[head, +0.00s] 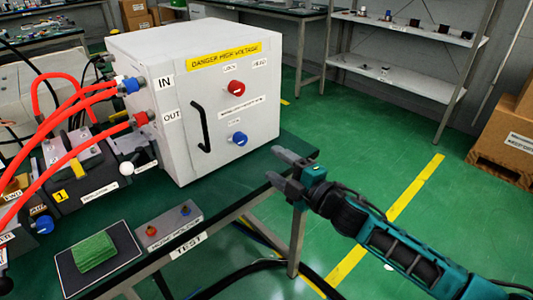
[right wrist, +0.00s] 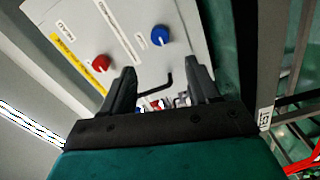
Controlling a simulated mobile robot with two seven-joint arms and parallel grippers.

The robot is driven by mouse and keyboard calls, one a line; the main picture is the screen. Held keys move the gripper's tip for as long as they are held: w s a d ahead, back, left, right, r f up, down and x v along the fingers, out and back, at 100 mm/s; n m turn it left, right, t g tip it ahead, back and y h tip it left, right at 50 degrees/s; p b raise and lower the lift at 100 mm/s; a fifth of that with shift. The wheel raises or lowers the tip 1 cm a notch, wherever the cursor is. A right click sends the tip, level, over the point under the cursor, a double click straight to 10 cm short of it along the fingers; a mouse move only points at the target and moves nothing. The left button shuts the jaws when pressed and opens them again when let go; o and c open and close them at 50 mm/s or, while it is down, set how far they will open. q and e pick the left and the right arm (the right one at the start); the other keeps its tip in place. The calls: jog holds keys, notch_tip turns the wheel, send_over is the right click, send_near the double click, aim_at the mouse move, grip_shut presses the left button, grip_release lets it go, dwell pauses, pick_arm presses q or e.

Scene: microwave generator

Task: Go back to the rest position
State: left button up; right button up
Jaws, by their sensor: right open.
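My right gripper (head: 283,171) is open and empty. In the head view it is right of the white box (head: 235,95), by the right edge of the green table (head: 297,148). Its arm comes in from the lower right. In the right wrist view the open fingers (right wrist: 160,88) point toward the box front, with the black handle (right wrist: 158,86) seen between them. The red knob (right wrist: 101,63) and blue knob (right wrist: 160,35) show beyond the fingers. My left gripper is not in view.
Red hoses (head: 75,103) run into the box's left side. A small grey switch box (head: 168,225) and a green pad on a dark mat (head: 95,252) lie at the table front. Shelves (head: 405,80) and cardboard boxes (head: 510,130) stand at the right. The green floor between is clear.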

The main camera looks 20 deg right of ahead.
pick_arm(q)
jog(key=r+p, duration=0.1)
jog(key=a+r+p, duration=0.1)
jog(key=p, duration=0.1)
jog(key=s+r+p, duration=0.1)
jog(key=p, duration=0.1)
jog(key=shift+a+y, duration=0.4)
pick_arm(e)
jog(key=s+a+f+m+g+h, duration=0.2)
jog(key=s+f+m+g, duration=0.1)
jog(key=s+f+m, duration=0.4)
jog(key=s+a+f+m+g+h, duration=0.2)
jog(key=s+f+m, duration=0.5)
jog(key=s, duration=0.6)
jog(key=a+m+g, duration=0.1)
jog(key=m, duration=0.1)
jog(key=shift+s+f+m, duration=0.25)
jog(key=shift+s+m, duration=0.05)
jog(key=shift+s, duration=0.1)
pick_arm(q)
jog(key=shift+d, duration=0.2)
